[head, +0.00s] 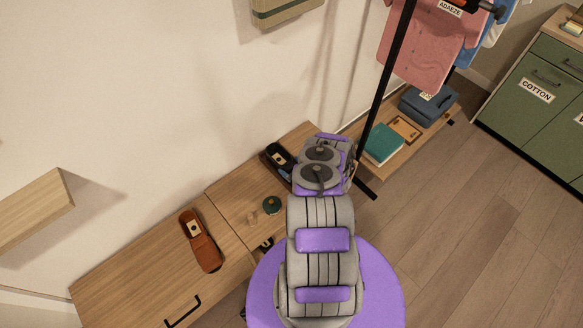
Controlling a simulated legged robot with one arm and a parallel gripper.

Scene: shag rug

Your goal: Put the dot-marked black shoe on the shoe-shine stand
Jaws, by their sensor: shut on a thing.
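A black shoe (278,157) with a pale patch inside shows at the far end of the low wooden bench, just left of the end of my arm. Its right part is hidden by my arm, and I cannot make out a dot on it. My gripper (297,166) is mostly hidden behind my own wrist links; it is shut on the black shoe. Whether the shoe touches the bench I cannot tell. A brown shoe (201,243) lies on the wooden top to the left. I cannot clearly pick out the shoe-shine stand; my arm covers part of the bench.
A round dark green tin (272,204) sits on the bench between the shoes. A black rack post (385,80) stands right of my arm. Behind it, a low shelf holds a teal book (383,143) and a blue box (428,104). Open floor lies to the right.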

